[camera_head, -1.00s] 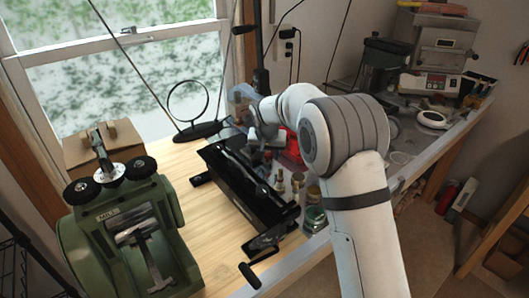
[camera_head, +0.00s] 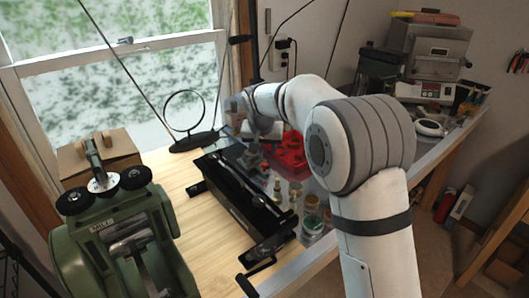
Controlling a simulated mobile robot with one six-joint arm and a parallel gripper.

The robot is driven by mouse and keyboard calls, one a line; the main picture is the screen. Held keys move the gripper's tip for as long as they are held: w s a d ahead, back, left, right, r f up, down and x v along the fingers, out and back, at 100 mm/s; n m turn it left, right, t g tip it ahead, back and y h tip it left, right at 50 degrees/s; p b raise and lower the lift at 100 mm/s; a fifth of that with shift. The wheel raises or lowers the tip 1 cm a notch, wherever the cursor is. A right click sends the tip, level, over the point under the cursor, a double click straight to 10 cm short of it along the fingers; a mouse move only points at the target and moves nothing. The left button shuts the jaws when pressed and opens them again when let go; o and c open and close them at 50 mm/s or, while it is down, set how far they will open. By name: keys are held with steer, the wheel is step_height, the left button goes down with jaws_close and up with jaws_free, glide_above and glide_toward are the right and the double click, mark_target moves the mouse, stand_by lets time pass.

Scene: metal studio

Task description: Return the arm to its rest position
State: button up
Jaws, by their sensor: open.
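My white arm with grey joint bands rises from the bottom right and bends left over the workbench (camera_head: 176,220). My gripper (camera_head: 250,143) is small and partly blurred at the arm's far end, above the back of the bench. It is open, and I see nothing held between its fingers. It is near the far end of a black tool tray (camera_head: 230,200) and left of a red object (camera_head: 290,155).
A green rolling mill (camera_head: 120,240) stands at the front left. A ring on a stand (camera_head: 185,115) is by the window. Small jars (camera_head: 312,215) stand beside the tray, close to my arm. A grey kiln (camera_head: 430,55) and a white round dish (camera_head: 430,128) are at the back right.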

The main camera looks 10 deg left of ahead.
steer(key=s+d+r+g, duration=0.1)
steer(key=s+d+r, duration=0.2)
steer(key=s+d, duration=0.6)
steer(key=s+d+r, duration=0.2)
steer(key=s+d, duration=0.5)
steer(key=d, duration=0.3)
steer(key=s+d+f, duration=0.2)
steer(key=s+d, duration=0.2)
steer(key=s, duration=0.5)
steer(key=s+d+f, duration=0.3)
steer(key=s+d, duration=0.1)
steer(key=s, duration=0.6)
steer(key=shift+s+d+m+g, duration=0.3)
steer(key=shift+d+g, duration=0.05)
steer(key=shift+g, duration=0.05)
